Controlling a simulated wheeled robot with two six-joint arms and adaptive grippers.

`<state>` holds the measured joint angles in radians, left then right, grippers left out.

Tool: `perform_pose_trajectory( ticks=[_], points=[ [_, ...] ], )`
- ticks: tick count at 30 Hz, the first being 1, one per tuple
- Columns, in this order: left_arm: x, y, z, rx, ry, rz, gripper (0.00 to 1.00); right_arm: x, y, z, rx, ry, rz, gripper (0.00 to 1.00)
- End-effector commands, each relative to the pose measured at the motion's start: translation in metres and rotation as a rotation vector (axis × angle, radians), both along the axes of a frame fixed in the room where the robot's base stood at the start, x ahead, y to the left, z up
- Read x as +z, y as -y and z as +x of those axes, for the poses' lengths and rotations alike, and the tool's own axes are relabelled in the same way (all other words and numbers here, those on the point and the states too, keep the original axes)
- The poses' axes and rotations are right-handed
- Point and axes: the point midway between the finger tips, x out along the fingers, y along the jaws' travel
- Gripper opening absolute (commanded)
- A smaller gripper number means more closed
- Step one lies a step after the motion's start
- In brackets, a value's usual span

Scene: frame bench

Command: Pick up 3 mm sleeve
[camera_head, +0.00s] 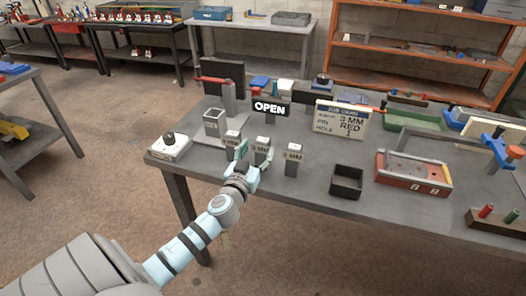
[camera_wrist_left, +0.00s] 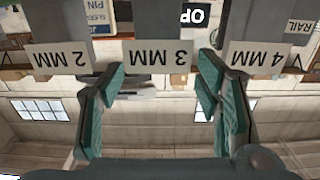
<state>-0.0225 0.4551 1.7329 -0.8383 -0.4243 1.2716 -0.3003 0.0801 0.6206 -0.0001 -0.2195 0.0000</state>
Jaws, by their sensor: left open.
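The 3 mm sleeve (camera_head: 262,147) is a small grey block with a white "3 MM" label. It stands upright on the bench, in a row between the 4 mm sleeve (camera_head: 231,138) and the 2 mm sleeve (camera_head: 292,156). My left gripper (camera_head: 253,154) is open at the row's front. In the left wrist view, which is upside down, its teal fingers (camera_wrist_left: 158,85) lie on either side of the "3 MM" label (camera_wrist_left: 157,53). Nothing is visibly clamped; whether a finger touches the sleeve I cannot tell. My right gripper is not in view.
An "OPEN" sign (camera_head: 270,108) and a job card reading 3 MM RED (camera_head: 340,119) stand behind the row. A black bin (camera_head: 346,183) and a red-sided tray (camera_head: 412,184) sit to the right. A white box with a black knob (camera_head: 169,149) is at the left corner.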

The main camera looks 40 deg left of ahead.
Motion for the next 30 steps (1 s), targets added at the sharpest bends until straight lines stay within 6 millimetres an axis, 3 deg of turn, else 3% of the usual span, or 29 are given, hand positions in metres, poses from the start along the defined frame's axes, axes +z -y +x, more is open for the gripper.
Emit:
perform_pose_trajectory(
  ticks=[9,15,26,30],
  points=[
    [0.001,-0.015,0.049,0.001,-0.001,-0.001,0.58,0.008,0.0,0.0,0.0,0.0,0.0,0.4],
    [0.001,-0.016,0.051,-0.001,-0.001,0.001,0.58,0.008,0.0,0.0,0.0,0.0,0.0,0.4],
    [0.001,-0.016,0.051,0.0,-0.001,0.0,0.02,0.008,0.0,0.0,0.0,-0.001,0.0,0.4],
    [0.001,-0.015,0.051,-0.001,0.0,0.0,0.0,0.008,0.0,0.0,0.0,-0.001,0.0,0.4]
  ],
)
